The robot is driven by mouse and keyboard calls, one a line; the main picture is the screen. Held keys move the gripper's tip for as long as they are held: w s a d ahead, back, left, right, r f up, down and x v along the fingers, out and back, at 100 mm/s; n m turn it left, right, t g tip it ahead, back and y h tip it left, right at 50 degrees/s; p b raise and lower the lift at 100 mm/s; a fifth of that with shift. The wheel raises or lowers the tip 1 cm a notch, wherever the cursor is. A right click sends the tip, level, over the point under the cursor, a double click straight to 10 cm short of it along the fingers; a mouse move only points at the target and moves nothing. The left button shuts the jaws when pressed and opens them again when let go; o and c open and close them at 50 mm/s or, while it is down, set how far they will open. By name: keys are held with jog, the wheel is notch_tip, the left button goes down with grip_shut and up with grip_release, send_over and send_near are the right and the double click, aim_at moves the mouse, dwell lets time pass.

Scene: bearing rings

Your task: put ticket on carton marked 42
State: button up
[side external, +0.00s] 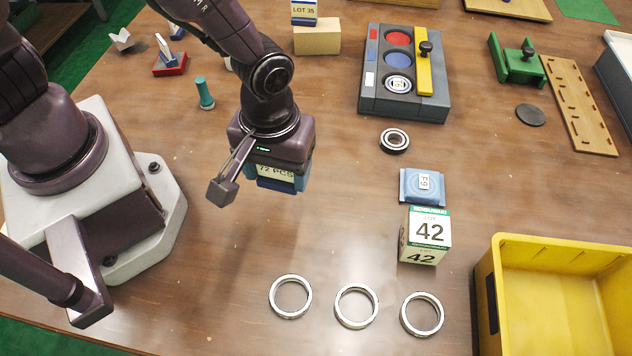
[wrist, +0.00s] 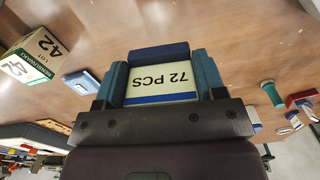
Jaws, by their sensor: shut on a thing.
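My gripper (wrist: 164,88) is shut on a ticket (wrist: 162,86) that reads "72 PCS", pale with a blue edge. The ticket also shows under my gripper in the side external view (side external: 275,172), held above the table left of the middle. The carton marked 42 (side external: 425,235) is a white and tan box with a green band, standing on the table to the right of my gripper and apart from it. The carton also shows at the left of the wrist view (wrist: 36,58). Its top, as far as I see, bears no ticket.
Three metal rings (side external: 356,306) lie in a row at the front. A yellow bin (side external: 487,290) stands right of the carton, and a blue packet (side external: 422,186) lies just behind it. A bearing (side external: 394,141) and a dark fixture (side external: 404,107) lie farther back. The table between gripper and carton is clear.

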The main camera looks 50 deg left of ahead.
jog(key=shift+w+r, duration=0.1)
jog(key=shift+r, duration=0.15)
jog(key=w+d+r+n, duration=0.1)
jog(key=w+d+r, duration=0.3)
jog(key=d+r, duration=0.55)
send_over(431, 224)
jog(key=s, duration=0.1)
jog(key=f, duration=0.7)
jog(key=shift+a+f, duration=0.3)
jog(key=shift+a, duration=0.1)
jog(key=shift+w+d+f, duration=0.35)
jog(key=shift+w+f, duration=0.05)
jog(key=shift+f, duration=1.75)
